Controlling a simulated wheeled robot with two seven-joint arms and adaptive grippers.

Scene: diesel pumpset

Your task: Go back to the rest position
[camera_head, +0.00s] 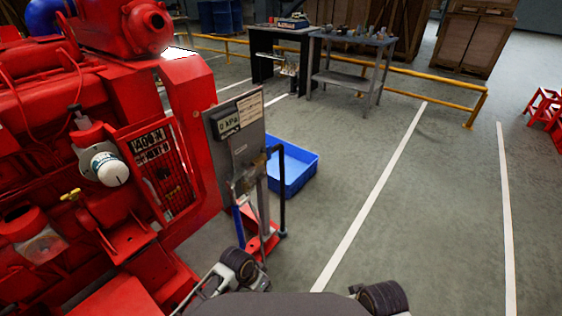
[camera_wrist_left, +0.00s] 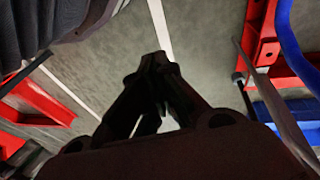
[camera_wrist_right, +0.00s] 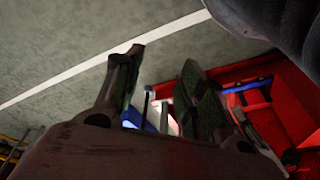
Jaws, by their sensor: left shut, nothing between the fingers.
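My left gripper (camera_wrist_left: 156,62) shows in the left wrist view with its dark fingers together at the tips and nothing between them, over the grey floor. In the head view only part of my left arm shows at the bottom, beside the red pumpset's base; the fingers are hard to make out there. My right gripper (camera_wrist_right: 158,60) shows in the right wrist view with its fingers spread apart and nothing held between them. In the head view my right arm shows at the bottom edge and its fingers are not visible.
The red diesel pumpset (camera_head: 110,90) fills the left side, with a grey panel (camera_head: 238,140) at its edge. A blue bin (camera_head: 292,168) stands on the floor behind it. Yellow rails, a grey table (camera_head: 345,80) and wooden crates (camera_head: 470,40) are farther back.

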